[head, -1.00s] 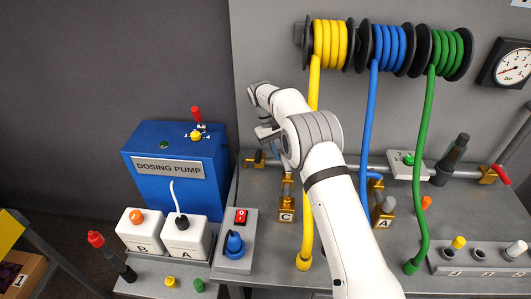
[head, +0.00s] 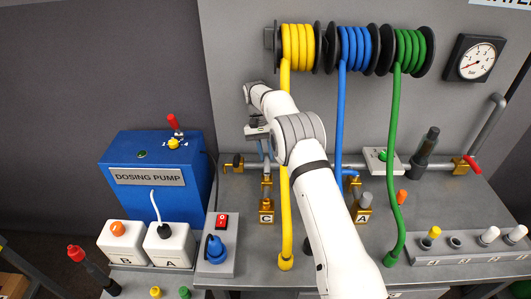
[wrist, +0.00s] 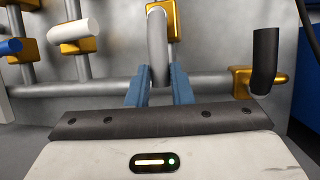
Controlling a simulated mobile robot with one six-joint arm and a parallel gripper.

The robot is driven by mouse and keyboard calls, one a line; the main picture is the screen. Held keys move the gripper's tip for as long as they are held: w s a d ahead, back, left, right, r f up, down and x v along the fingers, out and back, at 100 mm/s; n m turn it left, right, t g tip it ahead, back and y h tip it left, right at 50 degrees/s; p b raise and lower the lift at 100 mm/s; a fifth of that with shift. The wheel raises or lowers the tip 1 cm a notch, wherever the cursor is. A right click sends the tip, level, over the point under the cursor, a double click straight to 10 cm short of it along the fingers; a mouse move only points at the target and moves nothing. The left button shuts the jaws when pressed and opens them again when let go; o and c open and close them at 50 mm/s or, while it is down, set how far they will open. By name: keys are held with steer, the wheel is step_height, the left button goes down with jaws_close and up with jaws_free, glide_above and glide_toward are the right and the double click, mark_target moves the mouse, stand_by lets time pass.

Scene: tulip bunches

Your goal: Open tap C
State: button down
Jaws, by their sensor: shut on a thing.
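Tap C (head: 266,217) is a brass fitting with a "C" label plate, standing on the bench left of the yellow hose. A grey lever handle (wrist: 158,48) shows between the blue fingers of my gripper (wrist: 159,86) in the wrist view, with brass just beyond its end. My gripper is shut on this handle. In the head view my gripper (head: 264,150) is above the label plate, by the horizontal pipe, and my arm partly hides it. The handle's exact angle is hard to tell in the head view.
Tap A (head: 361,214) stands to the right, behind my arm. The yellow hose (head: 285,200) hangs close beside tap C. A brass fitting with a black handle (wrist: 264,65) is near my gripper in the wrist view. The blue dosing pump (head: 155,175) stands at left.

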steer(key=c, duration=1.3)
jaws_free()
